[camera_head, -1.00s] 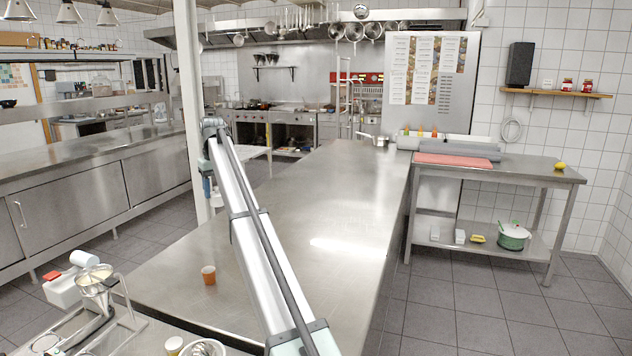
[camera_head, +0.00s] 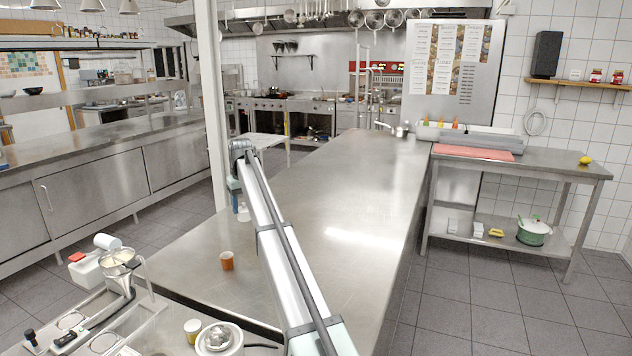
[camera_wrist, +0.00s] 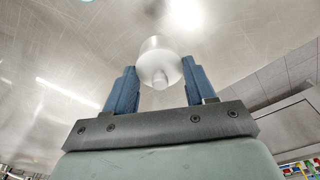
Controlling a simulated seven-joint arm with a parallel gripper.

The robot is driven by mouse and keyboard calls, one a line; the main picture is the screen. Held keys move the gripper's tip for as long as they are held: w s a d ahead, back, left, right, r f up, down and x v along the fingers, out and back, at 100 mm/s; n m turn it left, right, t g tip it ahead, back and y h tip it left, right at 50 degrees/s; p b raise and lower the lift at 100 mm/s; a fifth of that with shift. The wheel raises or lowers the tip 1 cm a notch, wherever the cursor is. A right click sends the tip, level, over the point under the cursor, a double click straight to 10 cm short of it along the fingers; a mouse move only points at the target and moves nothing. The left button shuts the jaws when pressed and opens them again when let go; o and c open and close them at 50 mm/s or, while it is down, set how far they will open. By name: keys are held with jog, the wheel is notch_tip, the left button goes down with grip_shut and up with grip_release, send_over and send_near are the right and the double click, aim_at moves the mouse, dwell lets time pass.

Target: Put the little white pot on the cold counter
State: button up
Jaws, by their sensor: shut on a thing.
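The little white pot (camera_wrist: 158,66) is between the two blue fingers of my gripper (camera_wrist: 160,84) in the wrist view, and my gripper is shut on it. In the head view the pot is a small white shape (camera_head: 243,213) just under my gripper (camera_head: 238,190), in front of the large bare steel worktop (camera_head: 330,215). I cannot tell whether it touches that worktop. A long steel counter with door fronts (camera_head: 120,143) runs along the left side. The frames do not label any counter as the cold one.
An orange cup (camera_head: 227,260) stands on the worktop. A white post (camera_head: 211,100) rises behind my gripper. A machine (camera_head: 118,272) and a small cup (camera_head: 193,330) are at the lower left. A side table (camera_head: 560,168) with a red board (camera_head: 473,152) is at the right.

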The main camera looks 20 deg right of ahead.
jog(key=shift+f, duration=5)
jog(key=shift+f, duration=0.1)
jog(key=o, duration=1.5)
jog(key=shift+c, duration=0.2)
jog(key=r, duration=0.4)
jog(key=s+r, duration=0.1)
jog(key=r, duration=0.7)
jog(key=shift+s+d+r, duration=0.1)
jog(key=shift+s+d, duration=0.05)
jog(key=shift+s, duration=0.1)
